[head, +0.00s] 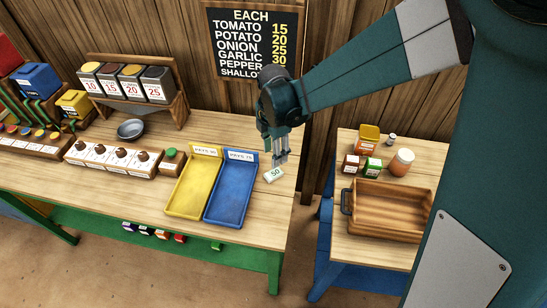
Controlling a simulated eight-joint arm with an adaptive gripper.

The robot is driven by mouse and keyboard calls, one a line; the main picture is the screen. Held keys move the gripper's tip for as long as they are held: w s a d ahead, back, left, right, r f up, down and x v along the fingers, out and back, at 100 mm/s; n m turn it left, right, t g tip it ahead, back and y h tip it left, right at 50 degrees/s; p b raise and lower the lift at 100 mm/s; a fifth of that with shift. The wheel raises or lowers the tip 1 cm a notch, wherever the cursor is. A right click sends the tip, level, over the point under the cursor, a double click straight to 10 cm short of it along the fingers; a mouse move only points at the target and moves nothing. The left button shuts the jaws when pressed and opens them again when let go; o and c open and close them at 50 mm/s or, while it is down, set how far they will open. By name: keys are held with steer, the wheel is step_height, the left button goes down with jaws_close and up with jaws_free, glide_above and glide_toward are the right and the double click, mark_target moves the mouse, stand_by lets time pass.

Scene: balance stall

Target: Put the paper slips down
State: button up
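A pale paper slip (274,176) marked 50 is at the right end of the stall table (262,208), just right of the blue tray. My gripper (280,160) points down right over the slip, its fingertips at or just above the slip's upper edge. I cannot tell whether the fingers grip the slip, or whether it lies flat on the wood. A yellow tray (190,190) and a blue tray (229,192) lie side by side, both empty, each with a "PAYS" label at its far end.
Left of the trays stand a row of knobbed weights (110,157), a grey bowl (130,130) and a rack of numbered bins (125,82). A side table at right holds a wooden crate (388,208) and several small boxes and jars. A gap separates the tables.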

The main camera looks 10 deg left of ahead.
steer(key=shift+r, duration=0.5)
stand_by(0.3)
stand_by(0.4)
steer(key=s+d+r+m+t+y, duration=0.1)
steer(key=s+d+r+m+t, duration=0.1)
steer(key=d+r+m, duration=0.6)
steer(key=s+d+r+m+t, duration=0.1)
steer(key=s+d+r+m, duration=0.25)
steer(key=d+r, duration=0.45)
steer(key=s+d+r+m+t, duration=0.1)
steer(key=s+d+m+t, duration=0.1)
steer(key=s+d+m, duration=0.4)
steer(key=s+d+r+m+t+h, duration=0.1)
steer(key=s+d+m+t, duration=0.1)
steer(key=s+d+m, duration=0.3)
steer(key=shift+s+d+r+m, duration=0.35)
steer(key=shift+d+m, duration=1.9)
steer(key=shift+d, duration=1.25)
